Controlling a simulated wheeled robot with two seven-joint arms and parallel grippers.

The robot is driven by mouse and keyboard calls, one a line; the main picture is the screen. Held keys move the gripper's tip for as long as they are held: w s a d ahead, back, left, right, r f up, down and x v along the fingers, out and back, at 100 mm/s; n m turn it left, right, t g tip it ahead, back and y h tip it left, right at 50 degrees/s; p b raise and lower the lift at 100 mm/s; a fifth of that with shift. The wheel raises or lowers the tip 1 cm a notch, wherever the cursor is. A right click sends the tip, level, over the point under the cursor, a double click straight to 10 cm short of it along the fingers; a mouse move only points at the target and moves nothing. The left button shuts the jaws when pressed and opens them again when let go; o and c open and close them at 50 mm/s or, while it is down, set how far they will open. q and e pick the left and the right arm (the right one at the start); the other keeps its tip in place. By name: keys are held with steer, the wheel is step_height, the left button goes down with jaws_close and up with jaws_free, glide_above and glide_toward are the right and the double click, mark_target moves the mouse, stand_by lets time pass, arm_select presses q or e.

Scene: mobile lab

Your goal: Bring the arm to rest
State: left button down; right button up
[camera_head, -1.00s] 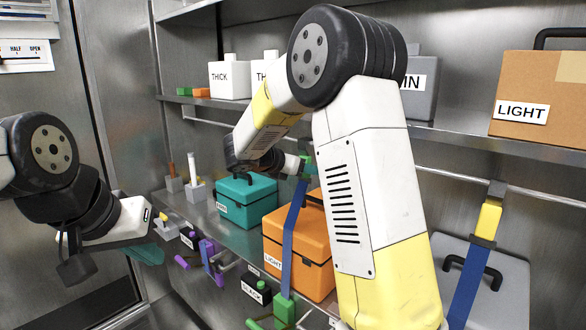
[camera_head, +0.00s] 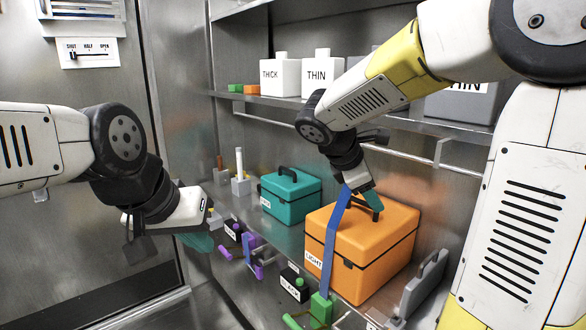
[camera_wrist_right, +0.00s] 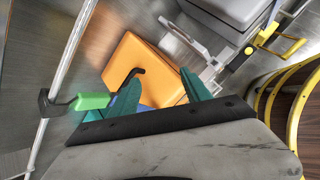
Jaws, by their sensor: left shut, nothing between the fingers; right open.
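My left gripper (camera_head: 196,241) is shut and empty at the left of the head view, in front of the shelf's left end, apart from anything. My right gripper (camera_head: 370,198) is open over the orange case (camera_head: 385,245), close to the case's black handle (camera_head: 364,210). Its arm comes in from the upper right. In the right wrist view its two teal fingers (camera_wrist_right: 160,95) stand apart, with the orange case (camera_wrist_right: 140,65) and its dark handle beyond them. Whether a finger touches the handle or the blue strap (camera_head: 336,235) cannot be told.
A teal case (camera_head: 290,195) stands left of the orange case. Black and purple items (camera_head: 235,232) lie along the lower front. White THICK (camera_head: 280,77) and THIN (camera_head: 316,72) containers stand on the upper shelf. A rail (camera_head: 270,123) runs below it.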

steer(key=s+a+m+y, duration=0.2)
steer(key=s+m+y, duration=0.2)
steer(key=s+m, duration=0.4)
steer(key=s+a+m+t+y, duration=0.1)
steer(key=s+a+m+y, duration=0.2)
steer(key=s+m, duration=0.6)
steer(key=shift+s+a+f+t+y, duration=0.2)
steer(key=shift+f+t+y, duration=0.1)
steer(key=shift+y, duration=0.7)
stand_by(0.5)
